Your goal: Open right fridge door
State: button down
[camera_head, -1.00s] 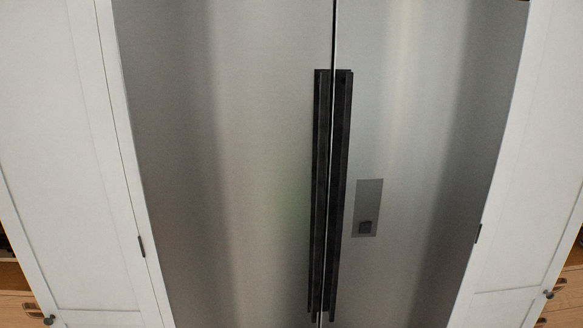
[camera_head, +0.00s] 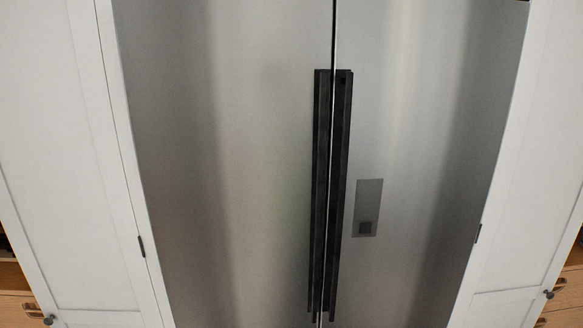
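The right fridge door (camera_head: 430,130) is brushed steel and fills the right part of the head view. It is closed, flush with the left fridge door (camera_head: 220,150), with a thin dark seam between them. The right door's long black vertical handle (camera_head: 341,180) runs just right of the seam. The left door's matching black handle (camera_head: 319,180) stands close beside it. A small grey dispenser panel (camera_head: 368,205) is set in the right door. My gripper is not in view, so its state and place are hidden.
White cabinet panels flank the fridge on the left (camera_head: 60,150) and right (camera_head: 530,180). Small dark knobs and wooden drawers (camera_head: 20,305) show in the lower corners. Nothing visible stands in front of the doors.

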aim_at(421, 90)
jog(key=i+j+u, duration=0.1)
jog(key=j+u, duration=0.3)
jog(key=i+j+u, duration=0.15)
jog(key=u, duration=0.2)
jog(key=i+j+u, duration=0.15)
jog(key=u, duration=0.25)
